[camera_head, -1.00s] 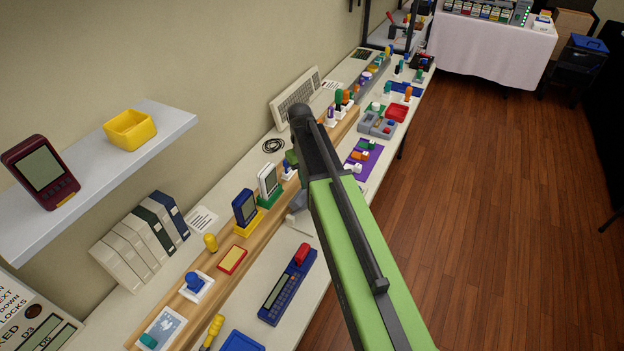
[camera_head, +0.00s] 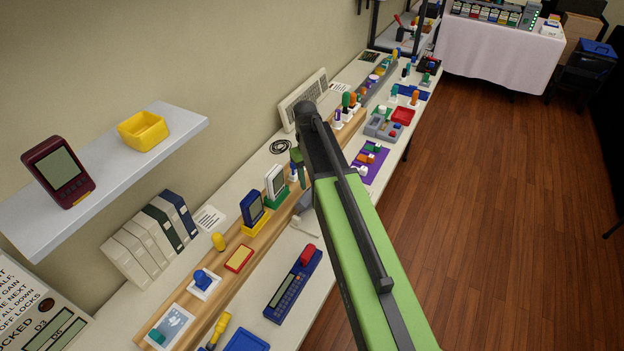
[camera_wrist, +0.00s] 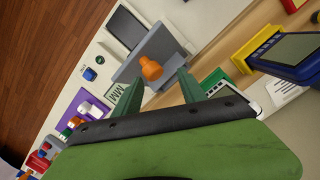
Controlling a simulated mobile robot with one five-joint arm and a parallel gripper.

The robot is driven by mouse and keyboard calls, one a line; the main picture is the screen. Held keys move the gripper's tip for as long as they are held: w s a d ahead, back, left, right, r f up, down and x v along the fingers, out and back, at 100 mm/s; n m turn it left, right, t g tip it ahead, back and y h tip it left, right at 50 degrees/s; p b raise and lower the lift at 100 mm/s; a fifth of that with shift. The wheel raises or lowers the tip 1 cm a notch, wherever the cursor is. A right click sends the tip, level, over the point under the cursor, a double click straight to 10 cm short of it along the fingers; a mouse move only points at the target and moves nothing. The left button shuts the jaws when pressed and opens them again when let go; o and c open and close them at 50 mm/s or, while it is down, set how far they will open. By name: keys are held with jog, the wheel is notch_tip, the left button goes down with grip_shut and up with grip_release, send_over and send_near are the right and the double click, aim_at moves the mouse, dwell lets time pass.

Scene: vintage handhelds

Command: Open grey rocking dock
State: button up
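The grey dock (camera_wrist: 164,50) shows in the wrist view as a tilted grey plate with an orange knob (camera_wrist: 151,68) standing out from it. In the head view only a grey edge of the dock (camera_head: 307,220) shows beside my arm; the rest is hidden behind it. My gripper (camera_wrist: 160,82) is open, its two dark green fingers apart. The orange knob appears in the gap between the fingertips, slightly beyond them. I see no clear contact between the fingers and the knob.
A blue handheld (camera_head: 251,207) in a yellow stand and a white handheld (camera_head: 275,181) in a green stand are close by on the wooden ledge. A dark blue calculator-like device (camera_head: 293,287) lies nearer the front. Wooden floor is clear at right.

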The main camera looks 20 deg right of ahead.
notch_tip(320, 180, up, 15)
jog(key=w+p, duration=0.1)
jog(key=p, duration=1.3)
jog(key=shift+w+a, duration=0.2)
jog(key=shift+a, duration=0.2)
jog(key=s+a+f+m+b, duration=0.1)
jog(key=s+a+f+b, duration=0.1)
jog(key=s+f+b, duration=0.2)
jog(key=s+a+f+m+t+b, duration=0.1)
jog(key=s+f+b, duration=0.4)
jog(key=s, duration=0.6)
jog(key=shift+a+f+y+b, duration=0.3)
jog(key=shift+a+b, duration=0.1)
jog(key=shift+a, duration=0.25)
